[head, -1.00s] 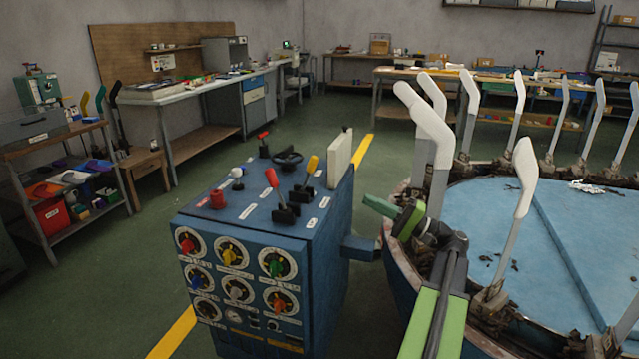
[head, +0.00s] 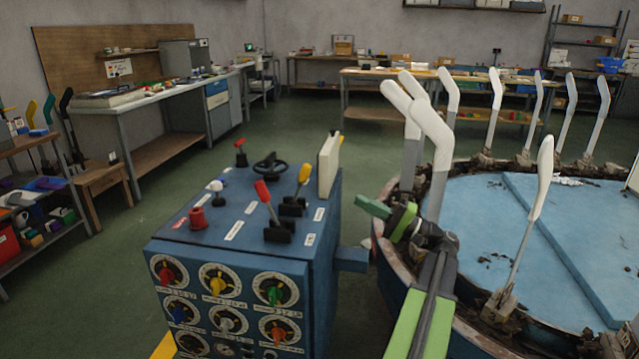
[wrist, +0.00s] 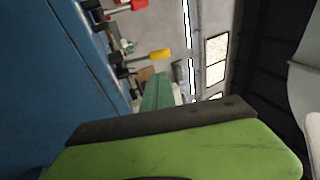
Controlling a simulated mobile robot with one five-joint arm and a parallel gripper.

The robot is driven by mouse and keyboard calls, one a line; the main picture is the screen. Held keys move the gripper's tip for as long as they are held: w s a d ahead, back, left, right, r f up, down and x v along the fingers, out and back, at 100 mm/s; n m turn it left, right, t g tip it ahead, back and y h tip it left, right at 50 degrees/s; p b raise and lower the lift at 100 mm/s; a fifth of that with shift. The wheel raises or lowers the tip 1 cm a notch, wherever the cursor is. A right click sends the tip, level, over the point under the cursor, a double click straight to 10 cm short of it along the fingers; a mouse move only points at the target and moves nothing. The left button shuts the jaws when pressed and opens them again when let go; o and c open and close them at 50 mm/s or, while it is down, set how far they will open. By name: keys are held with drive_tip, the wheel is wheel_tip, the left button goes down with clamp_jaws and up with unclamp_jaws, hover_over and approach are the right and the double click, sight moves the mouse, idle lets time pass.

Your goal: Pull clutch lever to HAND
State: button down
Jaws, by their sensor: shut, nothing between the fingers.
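The blue control box (head: 240,262) carries several levers on its top; the label text is too small to read, so I cannot tell which one is the clutch lever. A red-handled lever (head: 264,195) stands near the front right of the top, with a yellow-handled lever (head: 303,177) just behind it. The wrist view shows a red handle (wrist: 137,5) and a yellow handle (wrist: 158,56) beyond the fingers. My gripper (head: 372,208) is shut and empty, right of the box and apart from the levers. Its green tip shows in the wrist view (wrist: 157,93).
A round blue machine table (head: 500,215) ringed with white sock forms (head: 432,135) stands close on the right of my arm. A black handwheel (head: 270,165), a white panel (head: 328,165) and a red button (head: 197,217) are on the box.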

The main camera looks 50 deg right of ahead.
drive_tip(key=p, duration=0.5)
approach(300, 187)
drive_tip(key=w+r, duration=0.4)
drive_tip(key=r, duration=0.2)
drive_tip(key=shift+a, duration=0.35)
